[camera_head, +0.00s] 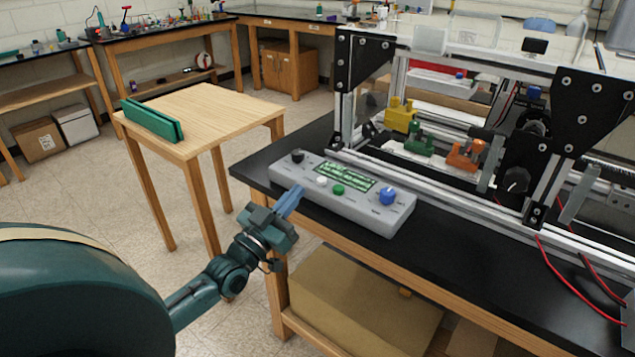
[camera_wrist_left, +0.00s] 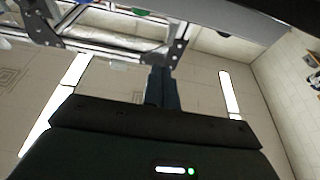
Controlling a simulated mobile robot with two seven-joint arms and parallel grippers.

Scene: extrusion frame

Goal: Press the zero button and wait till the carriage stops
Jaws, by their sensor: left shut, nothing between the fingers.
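A grey control box (camera_head: 365,210) lies on the black bench top at its front edge. It has a green display (camera_head: 345,177), a white button (camera_head: 322,181), a green button (camera_head: 338,190), a blue knob (camera_head: 388,197) and a black knob (camera_head: 298,157). Its labels are too small to read, so I cannot tell which button is zero. My left gripper (camera_head: 293,193) is shut and empty, its blue fingertips near the box's front left edge; contact is unclear. Its fingers also show in the left wrist view (camera_wrist_left: 162,88). My right gripper is out of view.
An extrusion frame (camera_head: 455,180) stands behind the box, with yellow (camera_head: 400,115), green (camera_head: 420,144) and orange (camera_head: 465,155) parts inside. Red wires hang at right. A small wooden table (camera_head: 215,112) with a green block (camera_head: 152,120) stands left, across a floor gap.

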